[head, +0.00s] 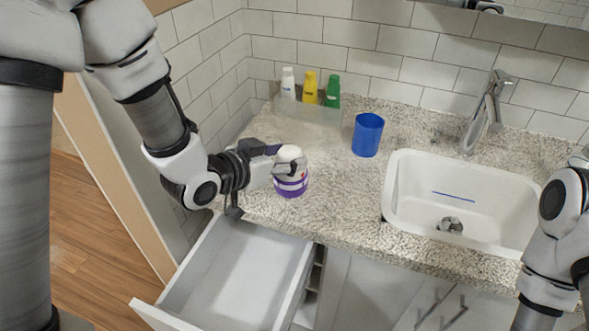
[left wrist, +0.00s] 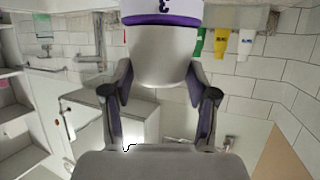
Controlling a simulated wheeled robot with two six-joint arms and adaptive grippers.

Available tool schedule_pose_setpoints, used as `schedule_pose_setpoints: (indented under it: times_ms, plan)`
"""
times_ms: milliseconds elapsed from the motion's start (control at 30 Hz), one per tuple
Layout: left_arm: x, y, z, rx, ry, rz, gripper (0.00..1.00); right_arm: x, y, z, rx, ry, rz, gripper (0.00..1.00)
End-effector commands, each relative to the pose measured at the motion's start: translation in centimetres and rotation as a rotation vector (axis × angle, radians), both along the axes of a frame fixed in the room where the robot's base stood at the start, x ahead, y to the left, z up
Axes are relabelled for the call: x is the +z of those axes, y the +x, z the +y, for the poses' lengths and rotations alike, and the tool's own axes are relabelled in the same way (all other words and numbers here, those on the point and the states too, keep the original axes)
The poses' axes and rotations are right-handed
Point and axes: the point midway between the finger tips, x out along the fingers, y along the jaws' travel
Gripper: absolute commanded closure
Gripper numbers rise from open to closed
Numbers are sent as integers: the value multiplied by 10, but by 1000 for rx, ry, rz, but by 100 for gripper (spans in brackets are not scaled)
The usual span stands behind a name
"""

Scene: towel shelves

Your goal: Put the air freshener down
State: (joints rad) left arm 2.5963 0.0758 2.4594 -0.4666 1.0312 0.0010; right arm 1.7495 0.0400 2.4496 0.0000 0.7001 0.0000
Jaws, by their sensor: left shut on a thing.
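The air freshener (head: 291,182), white with a purple band, is upright at the left front part of the speckled counter (head: 340,200). My left gripper (head: 285,165) reaches in from the left and is shut on its upper part. In the left wrist view the white and purple air freshener (left wrist: 162,50) sits between the two fingers of the left gripper (left wrist: 161,100). Its base looks to be on or very close to the counter; I cannot tell whether it touches. My right arm shows at the right edge of the head view, with its gripper out of sight.
An open, empty drawer (head: 235,270) juts out below the counter. A blue cup (head: 367,135) stands behind and right of the air freshener. White (head: 288,84), yellow (head: 309,88) and green (head: 333,91) bottles stand at the back wall. A white sink (head: 460,200) with a faucet (head: 487,112) is at right.

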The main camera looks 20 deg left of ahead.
Motion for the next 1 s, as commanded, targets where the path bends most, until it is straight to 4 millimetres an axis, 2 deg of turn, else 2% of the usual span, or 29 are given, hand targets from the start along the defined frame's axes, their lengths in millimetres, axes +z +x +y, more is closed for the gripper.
schedule_pose_setpoints:
  times_ms: [100, 200, 400, 500, 567, 933, 967, 1000]
  plan:
    - [0, 33, 3, 1, 0, -2, 100, 10, 0, 0, 0, 0, 0, 60]
    - [-3, 55, 4, 0, 0, -1, 100, 12, 0, 0, 0, 0, -1, 60]
    - [-6, 79, 6, 0, 0, 0, 100, 13, 0, 0, 0, 0, 0, 60]
    - [-36, 79, 6, 0, 0, 2, 100, -14, 0, 0, 0, 0, -1, 60]
    - [-45, 79, 6, 1, -1, 2, 100, -22, -1, 0, 0, 0, 1, 60]
    - [-46, 79, 6, 1, -2, 1, 100, -22, 0, 0, 0, 0, 0, 60]
    - [-46, 79, 6, 1, -1, 2, 35, -21, 0, 0, 0, 0, 0, 60]
    - [-45, 79, 6, 1, -1, 2, 20, -20, 0, 0, 0, 0, 0, 60]
